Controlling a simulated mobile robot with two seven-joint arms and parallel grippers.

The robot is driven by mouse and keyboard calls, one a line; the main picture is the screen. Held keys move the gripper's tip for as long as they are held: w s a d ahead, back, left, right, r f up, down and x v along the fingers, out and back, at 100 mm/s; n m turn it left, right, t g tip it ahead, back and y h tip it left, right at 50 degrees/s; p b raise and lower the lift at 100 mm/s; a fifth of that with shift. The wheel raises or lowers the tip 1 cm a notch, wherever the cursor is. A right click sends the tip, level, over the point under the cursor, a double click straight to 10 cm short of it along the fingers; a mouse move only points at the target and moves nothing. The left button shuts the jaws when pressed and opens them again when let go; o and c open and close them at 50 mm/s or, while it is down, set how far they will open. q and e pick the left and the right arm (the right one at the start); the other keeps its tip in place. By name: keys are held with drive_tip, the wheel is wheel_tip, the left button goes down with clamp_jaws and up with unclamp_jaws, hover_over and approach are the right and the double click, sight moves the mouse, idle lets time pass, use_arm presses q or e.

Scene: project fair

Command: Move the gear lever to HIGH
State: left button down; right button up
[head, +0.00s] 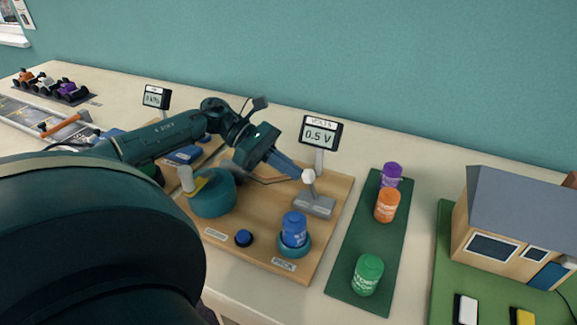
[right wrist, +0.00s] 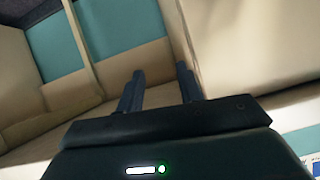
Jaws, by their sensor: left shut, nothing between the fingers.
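The gear lever stands on a grey base (head: 314,206) at the right side of the wooden board, below the VOLTS display. Its white ball knob (head: 308,176) is at the top of a short stem. My left gripper (head: 299,173) reaches in from the left, its blue-grey fingers shut and empty. The fingertips are at the left side of the knob; whether they touch it I cannot tell. No HIGH mark can be read on the base. My right gripper (right wrist: 160,72) shows in the right wrist view, its fingers apart with nothing between them.
The VOLTS display (head: 319,135) reads 0.5 V. A teal drum (head: 212,195), a blue button (head: 243,238) and a blue canister (head: 294,228) in a round dock share the board (head: 268,251). Purple, orange and green canisters stand on a green mat (head: 343,294). A model house (head: 520,225) is at the right.

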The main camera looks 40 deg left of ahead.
sight(312, 170)
use_arm(q)
drive_tip(key=shift+r, duration=0.1)
